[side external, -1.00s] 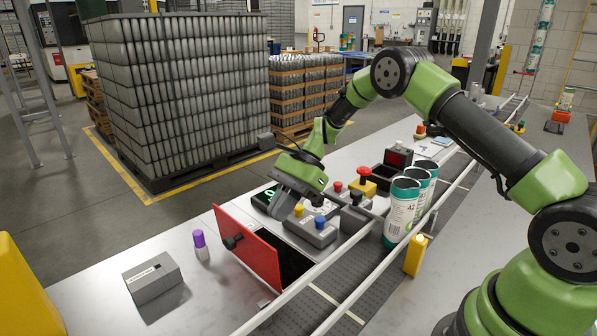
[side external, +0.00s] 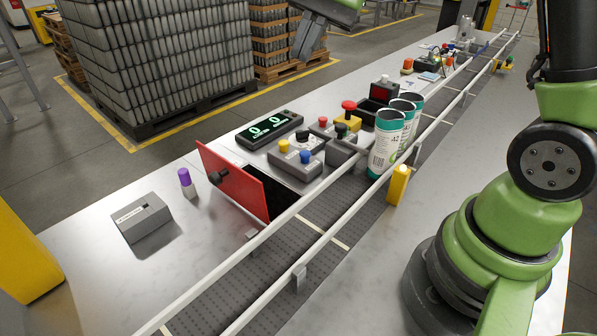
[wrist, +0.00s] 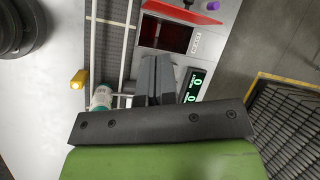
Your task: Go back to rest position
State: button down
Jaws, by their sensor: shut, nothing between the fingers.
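My gripper (side external: 309,38) is at the top of the side view, raised well above the table and cut off by the frame edge. In the wrist view my gripper (wrist: 155,62) points down with its two dark fingers together and nothing between them. Below it is the control area, with a two-number display (side external: 269,128), a button box with yellow and blue buttons (side external: 296,160) and an open red door (side external: 233,180) beside a dark opening. The gripper is apart from all of these.
Several green-and-white cans (side external: 387,145) stand at the conveyor (side external: 330,215) between white rails. A grey block (side external: 142,222) and a purple-capped bottle (side external: 187,183) are on the table's left part. A yellow sensor post (side external: 398,184) stands beside the rail. The air above the table is clear.

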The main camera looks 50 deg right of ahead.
jog(key=s+a+r+n+t+h, duration=0.1)
jog(key=s+n, duration=0.3)
jog(key=s, duration=0.4)
jog(key=s+r+n+t+h, duration=0.1)
jog(key=s+n+t, duration=0.3)
jog(key=s, duration=0.4)
jog(key=shift+s+a+r+t+h, duration=0.2)
jog(key=shift+s+a+t+h, duration=0.15)
jog(key=shift+h, duration=0.35)
